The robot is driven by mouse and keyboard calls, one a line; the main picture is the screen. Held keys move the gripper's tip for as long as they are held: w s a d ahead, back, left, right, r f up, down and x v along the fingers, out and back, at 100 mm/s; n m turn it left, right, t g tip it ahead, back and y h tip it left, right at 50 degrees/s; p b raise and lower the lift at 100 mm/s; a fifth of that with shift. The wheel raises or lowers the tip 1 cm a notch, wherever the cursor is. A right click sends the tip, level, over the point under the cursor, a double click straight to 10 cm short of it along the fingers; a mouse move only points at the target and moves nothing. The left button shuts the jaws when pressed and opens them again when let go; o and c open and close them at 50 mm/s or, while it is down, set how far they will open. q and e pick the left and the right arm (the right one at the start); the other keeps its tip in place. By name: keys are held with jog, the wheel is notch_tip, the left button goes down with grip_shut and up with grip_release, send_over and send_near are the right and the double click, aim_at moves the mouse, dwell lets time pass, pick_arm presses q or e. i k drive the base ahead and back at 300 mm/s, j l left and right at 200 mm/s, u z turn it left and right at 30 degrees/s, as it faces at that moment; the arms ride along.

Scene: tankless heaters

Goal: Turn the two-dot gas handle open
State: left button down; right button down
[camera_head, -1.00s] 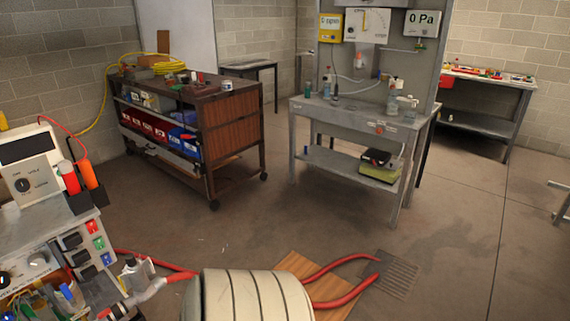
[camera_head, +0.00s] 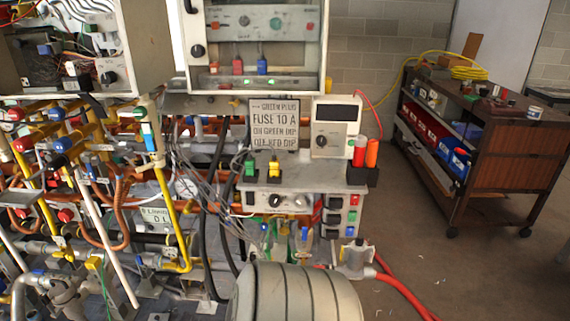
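Neither of my grippers shows in the head view. Yellow pipes run down the heater bench at the left, one of them a long yellow pipe (camera_head: 165,185) with a bend near its foot. A small yellow part (camera_head: 94,263) sits low at the left on the grey pipework; I cannot tell whether it is a handle. Small blue and red knobs sit among the pipes. Dot marks are too small to make out, so I cannot tell which part is the two-dot gas handle or how it stands.
A sign (camera_head: 274,125) and a meter box (camera_head: 335,127) stand behind a grey control box (camera_head: 290,203). An open-fronted panel cabinet (camera_head: 256,45) is above. A brown wheeled cart (camera_head: 510,160) is at right. A red hose (camera_head: 405,292) crosses the otherwise fairly clear floor.

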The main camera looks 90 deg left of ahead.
aim_at(172, 265)
jog(key=u, duration=3.6)
